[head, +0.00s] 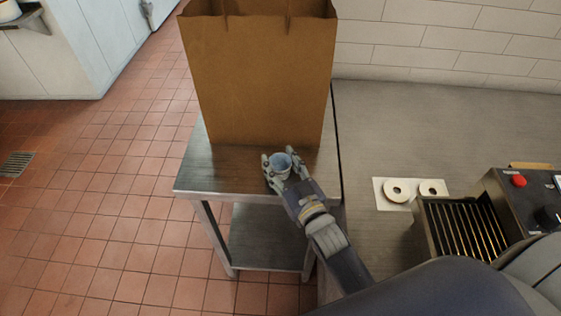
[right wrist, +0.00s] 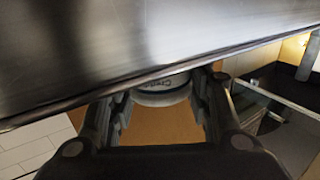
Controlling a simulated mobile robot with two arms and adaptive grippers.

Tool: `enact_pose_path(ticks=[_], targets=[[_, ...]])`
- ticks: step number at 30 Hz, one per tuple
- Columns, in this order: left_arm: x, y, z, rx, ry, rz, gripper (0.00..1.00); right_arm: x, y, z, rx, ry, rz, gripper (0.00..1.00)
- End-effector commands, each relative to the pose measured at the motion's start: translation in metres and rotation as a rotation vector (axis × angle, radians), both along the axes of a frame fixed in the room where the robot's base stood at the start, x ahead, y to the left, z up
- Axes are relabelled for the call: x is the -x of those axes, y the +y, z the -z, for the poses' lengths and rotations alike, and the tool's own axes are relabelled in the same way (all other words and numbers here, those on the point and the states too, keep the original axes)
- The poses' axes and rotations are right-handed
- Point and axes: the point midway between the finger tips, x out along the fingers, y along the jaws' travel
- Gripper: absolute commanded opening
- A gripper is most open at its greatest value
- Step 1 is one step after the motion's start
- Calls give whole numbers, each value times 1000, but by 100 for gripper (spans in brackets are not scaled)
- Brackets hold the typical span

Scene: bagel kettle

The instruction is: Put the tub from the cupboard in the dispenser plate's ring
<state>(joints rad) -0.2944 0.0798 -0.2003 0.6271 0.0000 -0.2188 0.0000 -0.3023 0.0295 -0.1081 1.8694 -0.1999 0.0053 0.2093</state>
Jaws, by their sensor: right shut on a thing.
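My right gripper (head: 281,167) is shut on the tub (head: 281,161), a small round pale blue-grey tub. In the head view it is over the near part of the small steel table, just in front of the paper bag. I cannot tell whether the tub touches the tabletop. In the right wrist view the tub (right wrist: 162,88), with dark lettering, sits between the two fingers (right wrist: 160,100), partly hidden by a metal edge. A white plate (head: 382,202) with two cream rings lies on the counter to the right; it looks like the dispenser plate. My left gripper is not in view.
A tall brown paper bag (head: 260,80) stands on the small steel table (head: 205,172), close behind the tub. The steel counter (head: 360,130) adjoins on the right, mostly bare. Tiled floor lies left.

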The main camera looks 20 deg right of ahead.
Motion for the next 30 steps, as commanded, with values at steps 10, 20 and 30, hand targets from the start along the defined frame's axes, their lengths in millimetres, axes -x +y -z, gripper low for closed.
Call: enact_pose_path(ticks=[10,20,30], targets=[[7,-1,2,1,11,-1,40,0,0,3,0,0,0,66],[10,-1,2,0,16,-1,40,0,0,2,0,0,0,66],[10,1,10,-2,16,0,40,39,-4,3,0,4,1,66]])
